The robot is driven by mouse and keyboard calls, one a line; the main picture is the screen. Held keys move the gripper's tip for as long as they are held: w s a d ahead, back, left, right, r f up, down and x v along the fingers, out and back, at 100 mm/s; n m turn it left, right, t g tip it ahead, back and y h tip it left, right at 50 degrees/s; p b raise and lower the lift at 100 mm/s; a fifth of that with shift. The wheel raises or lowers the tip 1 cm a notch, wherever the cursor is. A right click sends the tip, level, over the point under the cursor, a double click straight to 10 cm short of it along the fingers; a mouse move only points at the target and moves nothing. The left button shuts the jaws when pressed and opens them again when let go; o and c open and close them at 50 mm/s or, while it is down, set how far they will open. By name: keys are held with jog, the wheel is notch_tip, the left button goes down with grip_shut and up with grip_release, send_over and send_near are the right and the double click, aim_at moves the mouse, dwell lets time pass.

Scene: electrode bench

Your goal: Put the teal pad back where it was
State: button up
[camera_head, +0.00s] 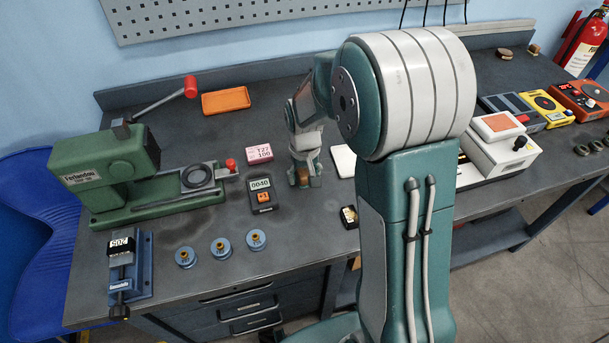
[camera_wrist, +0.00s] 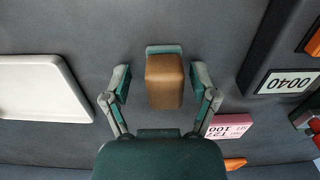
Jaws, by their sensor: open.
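In the wrist view a teal pad (camera_wrist: 164,49) shows as a thin strip at the far edge of a brown block (camera_wrist: 164,82). The block hides most of the pad, and they appear to be one piece standing on the dark bench. My gripper (camera_wrist: 160,78) is open, with one finger on each side of the block and gaps between. In the head view my gripper (camera_head: 304,182) is low over the middle of the bench. The brown block (camera_head: 304,175) shows between its fingers there; the teal pad is hidden in that view.
A white tray (camera_wrist: 40,87) lies left of the block in the wrist view. A pink box (camera_head: 259,154) and a meter (camera_head: 262,194) are close by. A green machine (camera_head: 105,168), a blue vise (camera_head: 130,267) and several blue discs (camera_head: 221,248) stand at the left.

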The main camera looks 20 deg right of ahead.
aim_at(305, 172)
notch_tip(305, 172, up, 12)
jog(key=shift+f, duration=0.25)
jog(key=s+r+t, duration=0.2)
jog(key=s+r, duration=0.2)
jog(key=s, duration=0.6)
jog(key=s+r+t, duration=0.3)
jog(key=s+r, duration=0.1)
jog(key=s, duration=0.7)
jog(key=shift+r+t, duration=0.3)
jog(key=shift+r, duration=0.1)
jog(key=shift+a, duration=0.15)
